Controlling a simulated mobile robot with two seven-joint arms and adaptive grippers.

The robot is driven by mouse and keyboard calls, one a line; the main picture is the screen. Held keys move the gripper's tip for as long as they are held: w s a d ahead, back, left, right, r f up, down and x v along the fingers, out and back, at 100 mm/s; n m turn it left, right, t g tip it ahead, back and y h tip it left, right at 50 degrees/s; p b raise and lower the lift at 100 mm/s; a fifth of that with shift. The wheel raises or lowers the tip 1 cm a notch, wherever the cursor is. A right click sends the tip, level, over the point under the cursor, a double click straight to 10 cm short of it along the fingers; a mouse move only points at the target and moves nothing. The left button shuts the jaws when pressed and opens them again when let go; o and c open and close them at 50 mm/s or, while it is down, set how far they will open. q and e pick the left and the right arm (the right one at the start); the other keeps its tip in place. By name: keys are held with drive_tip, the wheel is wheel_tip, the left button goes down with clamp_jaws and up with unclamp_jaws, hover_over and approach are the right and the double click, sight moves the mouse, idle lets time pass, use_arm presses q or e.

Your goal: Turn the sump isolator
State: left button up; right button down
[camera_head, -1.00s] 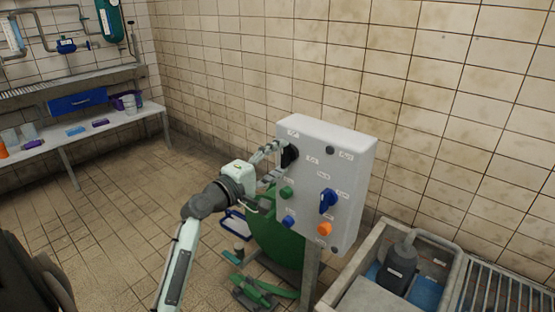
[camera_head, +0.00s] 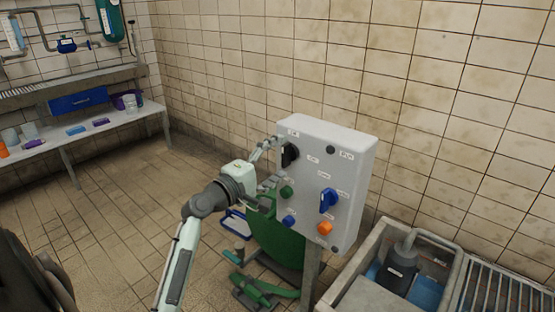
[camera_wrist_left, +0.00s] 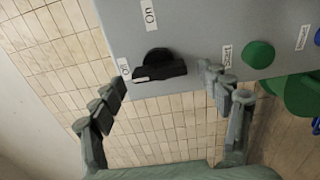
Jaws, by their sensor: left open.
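A black rotary knob (camera_head: 290,154) sits at the upper left of the grey-white control box (camera_head: 352,205); I cannot read a name for it. In the left wrist view the knob (camera_wrist_left: 160,66) has a bar handle whose white-marked end lies beside the "Off" label (camera_wrist_left: 124,68). An "On" label (camera_wrist_left: 149,14) is a quarter turn away. My left gripper (camera_head: 274,160) is open in front of the knob. In the left wrist view its fingers (camera_wrist_left: 163,84) stand on either side of the handle, apart from it. My right gripper is not in view.
The box also carries a green button (camera_head: 286,191), a blue button (camera_head: 289,222), a blue knob (camera_head: 328,200) and an orange button (camera_head: 325,228). A green machine (camera_head: 275,235) stands behind the post. A sink (camera_head: 365,285) is at the lower right.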

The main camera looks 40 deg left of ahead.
use_arm(q)
drive_tip(key=shift+s, duration=0.1)
drive_tip(key=s, duration=1.1)
drive_tip(key=shift+s+a, duration=0.4)
drive_tip(key=shift+a, duration=0.05)
drive_tip(key=shift+w, duration=0.1)
drive_tip(key=w, duration=1.2)
drive_tip(key=shift+d, duration=0.45)
drive_tip(key=shift+s, duration=0.1)
